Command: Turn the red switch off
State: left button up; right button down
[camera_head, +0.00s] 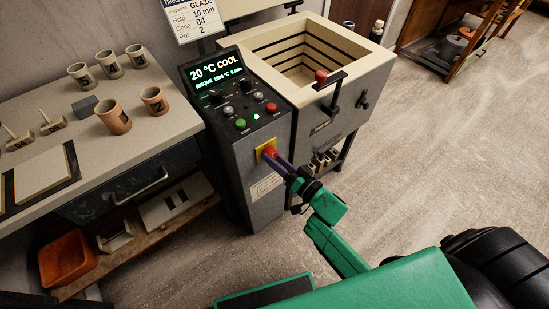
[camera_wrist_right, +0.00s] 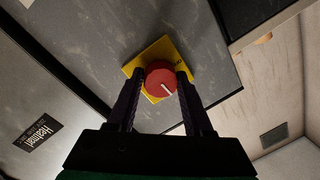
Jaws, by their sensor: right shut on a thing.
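The red switch (camera_head: 269,152) is a round knob on a yellow plate (camera_head: 260,158) on the front of the grey control cabinet. In the right wrist view the red switch (camera_wrist_right: 160,82) has a white mark, slanting toward the lower right, and the yellow plate (camera_wrist_right: 154,54) sits behind it. My right gripper (camera_head: 273,158) reaches the switch. In the wrist view its two fingers (camera_wrist_right: 160,88) are shut on the knob, one on each side. My left gripper is not in view.
The cabinet's display (camera_head: 218,71) reads 20 °C COOL, with several small knobs and buttons below. An open kiln (camera_head: 372,58) stands to the right. A table (camera_head: 167,122) with several cups is on the left.

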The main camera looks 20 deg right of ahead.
jog(key=n+p, duration=0.1)
jog(key=n, duration=0.3)
jog(key=n+h+p, duration=0.1)
jog(key=n+p, duration=0.1)
jog(key=n, duration=0.2)
jog(key=shift+d+r+g, duration=0.1)
jog(key=shift+r+g, duration=0.05)
jog(key=shift+g, duration=0.15)
jog(key=n, duration=0.3)
jog(key=shift+h, duration=0.3)
jog(key=n, duration=0.4)
jog(key=shift+n+h, duration=0.3)
jog(key=shift+c, duration=1.5)
grip_release()
